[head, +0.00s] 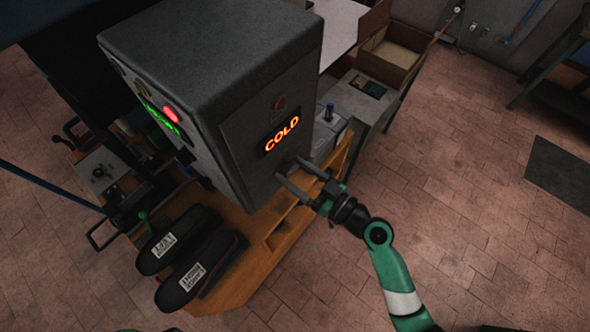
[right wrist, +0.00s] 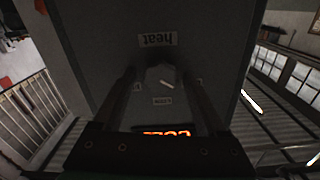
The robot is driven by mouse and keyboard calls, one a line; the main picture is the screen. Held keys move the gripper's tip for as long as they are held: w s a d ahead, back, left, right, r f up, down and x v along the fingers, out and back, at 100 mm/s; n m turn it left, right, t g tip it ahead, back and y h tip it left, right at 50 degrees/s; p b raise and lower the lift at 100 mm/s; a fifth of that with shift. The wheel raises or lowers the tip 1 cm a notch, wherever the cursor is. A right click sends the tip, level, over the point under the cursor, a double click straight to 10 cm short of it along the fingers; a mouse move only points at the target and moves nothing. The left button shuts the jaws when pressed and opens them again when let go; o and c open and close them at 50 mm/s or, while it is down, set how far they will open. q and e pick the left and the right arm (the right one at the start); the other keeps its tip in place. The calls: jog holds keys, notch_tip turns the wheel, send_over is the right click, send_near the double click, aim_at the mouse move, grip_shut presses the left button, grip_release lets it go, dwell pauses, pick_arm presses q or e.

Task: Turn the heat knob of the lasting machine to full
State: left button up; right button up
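The lasting machine (head: 215,50) is a grey cabinet with a lit orange "COLD" sign (head: 282,135) on its side panel. In the right wrist view the heat knob (right wrist: 157,75) is a small grey round knob with a white pointer line. An upside-down "heat" label (right wrist: 157,39) sits at it, and the sign glows below. My right gripper (head: 298,178) is at the panel below the sign. In the right wrist view its two fingers are apart, one on each side of the knob; contact is not clear. In the head view the knob is hidden. My left gripper is not in view.
Two dark shoes with white labels (head: 182,243) lie on the wooden bench (head: 240,275) below the cabinet. A red lamp (head: 170,114) and green lettering glow on the cabinet's other face. An open box (head: 395,50) stands behind.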

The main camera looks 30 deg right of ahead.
grip_shut()
jog(key=shift+m, duration=0.4)
jog(key=m, duration=1)
jog(key=m+p, duration=0.2)
jog(key=m, duration=0.3)
jog(key=m+p, duration=0.1)
jog(key=m, duration=0.5)
jog(key=shift+p, duration=0.3)
jog(key=shift+f, duration=0.1)
